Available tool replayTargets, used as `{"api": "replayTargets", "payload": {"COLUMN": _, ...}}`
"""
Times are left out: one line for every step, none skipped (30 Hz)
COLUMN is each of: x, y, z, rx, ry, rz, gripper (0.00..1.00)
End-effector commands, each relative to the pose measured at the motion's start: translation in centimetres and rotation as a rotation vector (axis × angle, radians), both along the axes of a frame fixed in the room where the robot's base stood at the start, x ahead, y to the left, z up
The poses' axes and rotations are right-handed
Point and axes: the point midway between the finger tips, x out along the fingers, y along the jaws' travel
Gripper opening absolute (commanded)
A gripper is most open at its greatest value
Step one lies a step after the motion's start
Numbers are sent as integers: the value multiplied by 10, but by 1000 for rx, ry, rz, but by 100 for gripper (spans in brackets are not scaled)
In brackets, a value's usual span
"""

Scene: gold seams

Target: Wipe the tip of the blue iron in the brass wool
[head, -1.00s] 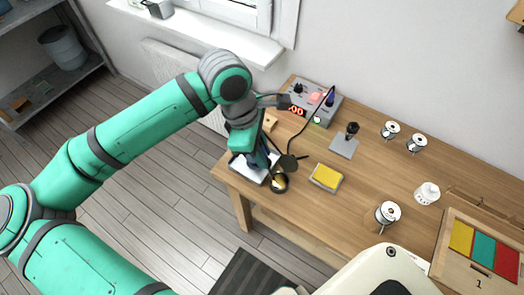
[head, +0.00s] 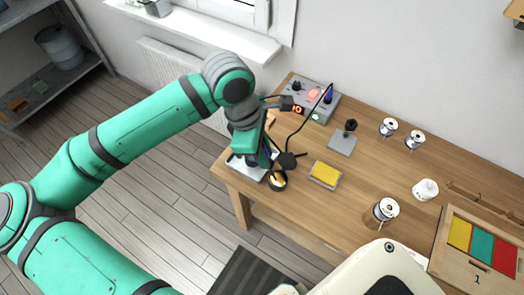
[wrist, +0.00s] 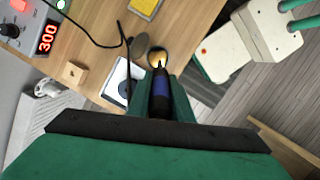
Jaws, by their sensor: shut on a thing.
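The blue iron (wrist: 161,92) is between the green fingers of my gripper (wrist: 160,102), which is shut on it. Its dark tip points at the brass wool (wrist: 158,56) in a small round dark tin and overlaps it in the wrist view; I cannot tell whether it touches or how deep it is. In the head view my gripper (head: 264,160) is low over the table's near left corner, and the brass wool tin (head: 278,182) is just below and right of it. The arm hides most of the iron there.
A dark round piece (head: 287,160) stands close beside the tin. A white tray (head: 247,171) lies under my gripper. A yellow sponge (head: 325,174) is to the right. The station (head: 312,98) with a lit display is behind, and its cord loops near my gripper.

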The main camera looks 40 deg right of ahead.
Motion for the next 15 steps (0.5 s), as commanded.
{"api": "replayTargets", "payload": {"x": -1, "y": 0, "z": 0, "rx": 0, "ry": 0, "rz": 0, "gripper": 0}}
{"api": "replayTargets", "payload": {"x": -1, "y": 0, "z": 0, "rx": 0, "ry": 0, "rz": 0, "gripper": 0}}
{"api": "replayTargets", "payload": {"x": -2, "y": -1, "z": 0, "rx": 0, "ry": 0, "rz": -1, "gripper": 0}}
{"api": "replayTargets", "payload": {"x": -3, "y": -1, "z": 0, "rx": 0, "ry": 0, "rz": -1, "gripper": 0}}
{"api": "replayTargets", "payload": {"x": -4, "y": -1, "z": 0, "rx": 1, "ry": 0, "rz": -1, "gripper": 0}}
{"api": "replayTargets", "payload": {"x": -5, "y": -2, "z": 0, "rx": 0, "ry": 0, "rz": -2, "gripper": 0}}
{"api": "replayTargets", "payload": {"x": -6, "y": -2, "z": -1, "rx": 0, "ry": 0, "rz": -2, "gripper": 0}}
{"api": "replayTargets", "payload": {"x": -8, "y": -3, "z": -1, "rx": 0, "ry": 0, "rz": -3, "gripper": 0}}
{"api": "replayTargets", "payload": {"x": -9, "y": -3, "z": -1, "rx": 0, "ry": 0, "rz": -3, "gripper": 0}}
{"api": "replayTargets", "payload": {"x": -10, "y": -4, "z": -1, "rx": 0, "ry": 0, "rz": -3, "gripper": 0}}
{"api": "replayTargets", "payload": {"x": -11, "y": -4, "z": -1, "rx": 0, "ry": 0, "rz": -2, "gripper": 0}}
{"api": "replayTargets", "payload": {"x": -12, "y": -5, "z": -1, "rx": 0, "ry": 0, "rz": -2, "gripper": 0}}
{"api": "replayTargets", "payload": {"x": -12, "y": -5, "z": -1, "rx": 0, "ry": 1, "rz": -1, "gripper": 0}}
{"api": "replayTargets", "payload": {"x": -12, "y": -5, "z": -1, "rx": 0, "ry": 1, "rz": -1, "gripper": 0}}
{"api": "replayTargets", "payload": {"x": -13, "y": -5, "z": -1, "rx": 1, "ry": 2, "rz": -1, "gripper": 0}}
